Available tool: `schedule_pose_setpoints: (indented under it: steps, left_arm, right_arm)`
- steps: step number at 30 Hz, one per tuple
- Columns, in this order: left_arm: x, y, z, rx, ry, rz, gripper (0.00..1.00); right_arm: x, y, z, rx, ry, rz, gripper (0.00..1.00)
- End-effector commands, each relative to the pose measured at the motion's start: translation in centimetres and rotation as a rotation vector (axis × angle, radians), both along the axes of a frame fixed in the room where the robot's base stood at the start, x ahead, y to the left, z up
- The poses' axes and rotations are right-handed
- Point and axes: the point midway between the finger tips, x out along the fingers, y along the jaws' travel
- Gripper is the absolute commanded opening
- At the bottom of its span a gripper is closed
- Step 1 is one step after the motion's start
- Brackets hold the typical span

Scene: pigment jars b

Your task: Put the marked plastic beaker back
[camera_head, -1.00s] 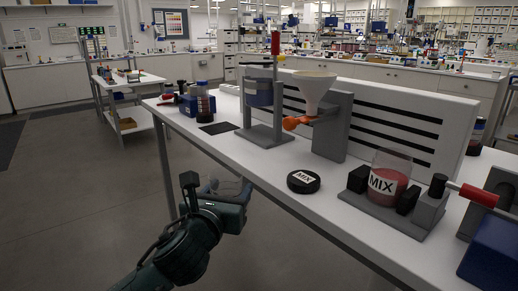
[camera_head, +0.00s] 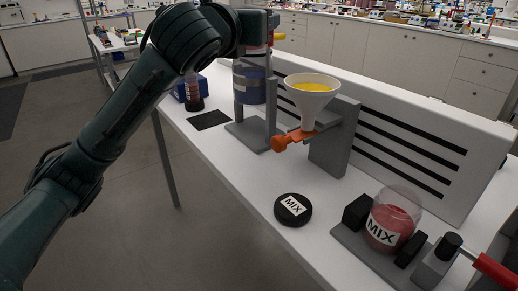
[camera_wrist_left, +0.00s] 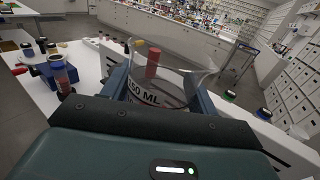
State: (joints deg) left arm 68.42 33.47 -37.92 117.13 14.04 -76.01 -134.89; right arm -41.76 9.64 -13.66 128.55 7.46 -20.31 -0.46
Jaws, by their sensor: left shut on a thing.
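My left gripper (camera_wrist_left: 162,92) is shut on a clear plastic beaker (camera_wrist_left: 178,72) in the left wrist view. In the head view my left arm reaches up from the lower left, and my left gripper (camera_head: 256,32) is high over the bench beside the grey stand (camera_head: 262,134). The beaker is hard to make out there. A flat black square mat (camera_head: 209,120) lies bare on the bench, left of the stand. My right gripper is not in view.
A white funnel (camera_head: 312,100) with yellow content sits above an orange valve (camera_head: 293,140). A black MIX lid (camera_head: 293,209) lies in front. A MIX jar (camera_head: 391,222) with red content stands in a clamp. A dark jar (camera_head: 194,93) stands behind the mat.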

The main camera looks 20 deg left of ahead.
Motion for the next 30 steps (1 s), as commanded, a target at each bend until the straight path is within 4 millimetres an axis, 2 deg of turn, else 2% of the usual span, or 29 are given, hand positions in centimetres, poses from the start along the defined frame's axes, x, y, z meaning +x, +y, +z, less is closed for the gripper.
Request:
schedule_pose_setpoints:
  steps: [5,24,30]
  left_arm:
    - [0.0,0.0,-3.8,-0.001,0.006,-0.002,0.37]
    - [-0.1,0.0,-21.0,-0.002,0.005,-0.001,0.37]
    - [-0.1,0.0,-23.4,-0.001,0.0,0.0,0.37]
  right_arm:
    - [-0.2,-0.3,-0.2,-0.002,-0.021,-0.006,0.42]
    - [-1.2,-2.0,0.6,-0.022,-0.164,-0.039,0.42]
    - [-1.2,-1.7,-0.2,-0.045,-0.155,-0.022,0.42]
